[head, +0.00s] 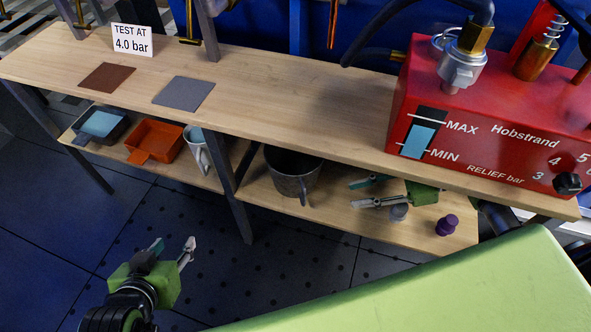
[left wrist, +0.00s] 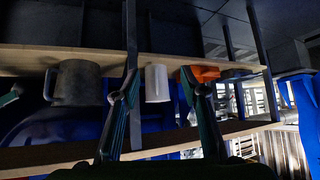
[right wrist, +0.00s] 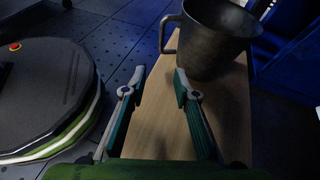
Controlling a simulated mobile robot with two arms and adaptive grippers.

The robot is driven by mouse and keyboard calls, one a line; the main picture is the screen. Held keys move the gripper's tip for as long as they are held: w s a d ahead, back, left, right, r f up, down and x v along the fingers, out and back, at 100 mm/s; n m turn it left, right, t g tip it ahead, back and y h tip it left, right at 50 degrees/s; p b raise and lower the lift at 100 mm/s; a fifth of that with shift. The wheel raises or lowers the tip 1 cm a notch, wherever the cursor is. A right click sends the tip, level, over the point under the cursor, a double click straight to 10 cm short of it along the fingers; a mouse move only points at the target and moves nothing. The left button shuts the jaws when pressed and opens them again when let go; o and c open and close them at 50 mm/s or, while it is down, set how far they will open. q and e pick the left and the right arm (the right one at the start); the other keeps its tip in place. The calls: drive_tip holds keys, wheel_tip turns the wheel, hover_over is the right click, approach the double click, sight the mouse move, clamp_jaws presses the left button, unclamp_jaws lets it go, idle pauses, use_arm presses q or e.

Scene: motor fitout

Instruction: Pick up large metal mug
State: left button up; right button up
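The large metal mug (head: 292,177) is dark grey and stands upright on the lower shelf, right of the middle post. Its handle faces the front. My right gripper (head: 359,192) is at the lower shelf, to the right of the mug. It points toward the mug with its fingers apart and empty. In the right wrist view the mug (right wrist: 218,45) is ahead of the open fingers, slightly right, with its handle on the left side. My left gripper (head: 173,247) is open and empty over the floor in front of the shelf. The left wrist view shows the mug (left wrist: 78,83) at the left.
The lower shelf (head: 340,212) also holds a white mug (head: 197,150), an orange tray (head: 154,139), a blue-grey tray (head: 102,124), a grey knob-like piece (head: 399,213) and a purple one (head: 446,225). The upper board and a post bound the mug's space.

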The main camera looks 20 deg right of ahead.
drive_tip(key=b, duration=0.2)
approach(304, 194)
drive_tip(key=w+a+f, duration=0.2)
drive_tip(key=a+f, duration=0.1)
drive_tip(key=f, duration=0.2)
drive_tip(key=a, duration=0.3)
drive_tip(key=w+a, duration=0.1)
drive_tip(key=a, duration=0.1)
drive_tip(key=shift+w+a+f+b, duration=0.1)
drive_tip(key=shift+a+f+b, duration=0.2)
drive_tip(key=shift+f+b, duration=0.1)
use_arm(q)
drive_tip(key=w+d+r+t+h, duration=0.1)
drive_tip(key=w+d+r+t, duration=0.1)
drive_tip(key=w+r+t, duration=0.2)
drive_tip(key=w+d+r+t+h, duration=0.1)
drive_tip(key=w+r+t, duration=0.2)
drive_tip(key=r, duration=0.6)
drive_tip(key=shift+w+d+r+t, duration=0.3)
drive_tip(key=shift+w+d+t, duration=0.1)
drive_tip(key=shift+t, duration=0.1)
use_arm(e)
drive_tip(key=shift+r, duration=0.15)
clamp_jaws()
